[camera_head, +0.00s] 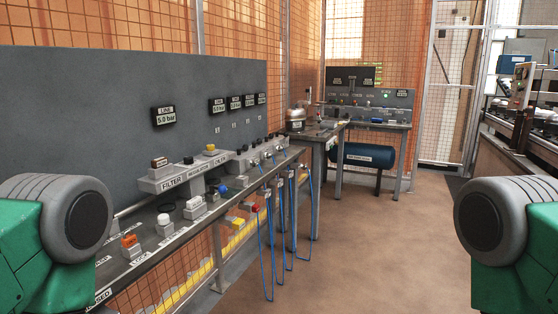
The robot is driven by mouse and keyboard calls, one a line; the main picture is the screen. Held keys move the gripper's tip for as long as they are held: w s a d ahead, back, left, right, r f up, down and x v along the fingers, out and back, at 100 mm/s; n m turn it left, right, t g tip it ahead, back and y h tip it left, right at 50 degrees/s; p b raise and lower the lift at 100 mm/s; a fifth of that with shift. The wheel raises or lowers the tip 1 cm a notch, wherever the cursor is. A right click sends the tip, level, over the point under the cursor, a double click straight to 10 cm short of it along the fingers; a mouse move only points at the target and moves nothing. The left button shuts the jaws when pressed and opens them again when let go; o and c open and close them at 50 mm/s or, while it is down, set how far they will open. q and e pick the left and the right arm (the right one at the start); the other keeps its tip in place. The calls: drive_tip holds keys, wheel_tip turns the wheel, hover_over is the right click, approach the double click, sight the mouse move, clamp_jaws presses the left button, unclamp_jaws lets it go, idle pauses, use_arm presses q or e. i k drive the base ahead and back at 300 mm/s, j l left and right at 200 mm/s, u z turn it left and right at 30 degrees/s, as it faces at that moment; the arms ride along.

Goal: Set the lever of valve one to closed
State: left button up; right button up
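The grey workbench (140,275) with an upright panel (90,110) runs along the left side. Several small fittings stand on it: one with an orange top (129,240), one with a white knob (164,219) and a blue piece (220,188). A label near the bench's front edge is partly cut off, ending in what looks like "SED". I cannot tell which fitting is valve one or how its lever is set. Only green and grey links of my arms show at the left and right edges. Neither gripper is in view.
A block labelled FILTER (172,180), REGULATOR and OILER stands on the bench. Blue hoses (270,240) hang from its front. A second bench with a panel (385,105) and a blue tank (362,156) stands behind. The brown floor (370,240) is clear. A conveyor-like structure (520,140) is right.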

sight(245, 148)
drive_tip(key=i+j+u, duration=0.2)
drive_tip(key=i+l+u, duration=0.4)
drive_tip(key=i, duration=0.2)
drive_tip(key=i+l+u, duration=0.35)
drive_tip(key=i+l, duration=0.15)
drive_tip(key=l, duration=0.1)
